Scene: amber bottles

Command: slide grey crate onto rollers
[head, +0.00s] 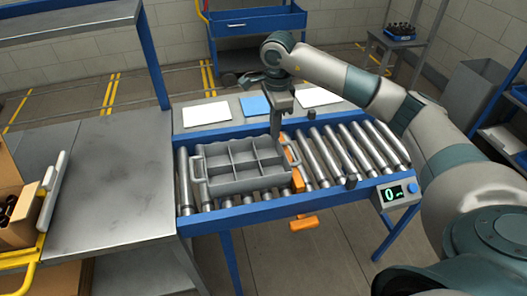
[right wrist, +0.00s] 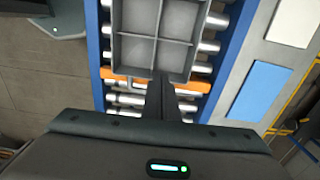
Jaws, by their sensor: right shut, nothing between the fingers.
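The grey crate (head: 242,186), empty with several compartments, sits flat on the rollers (head: 325,158) of the blue-framed conveyor, at its left part. My right gripper (head: 276,132) is shut and empty, pointing down at the crate's right end. In the right wrist view its shut fingers (right wrist: 162,88) lie close to the near end wall of the crate (right wrist: 133,48); I cannot tell if they touch it. An orange bar (head: 296,172) crosses the rollers just right of the crate. My left gripper is out of view.
A steel table (head: 110,150) adjoins the conveyor on the left, with a cardboard box (head: 18,222) of bottles at its edge. White and blue sheets (head: 256,105) lie behind the rollers. A display box (head: 394,194) stands at the front right. Rollers right of the orange bar are clear.

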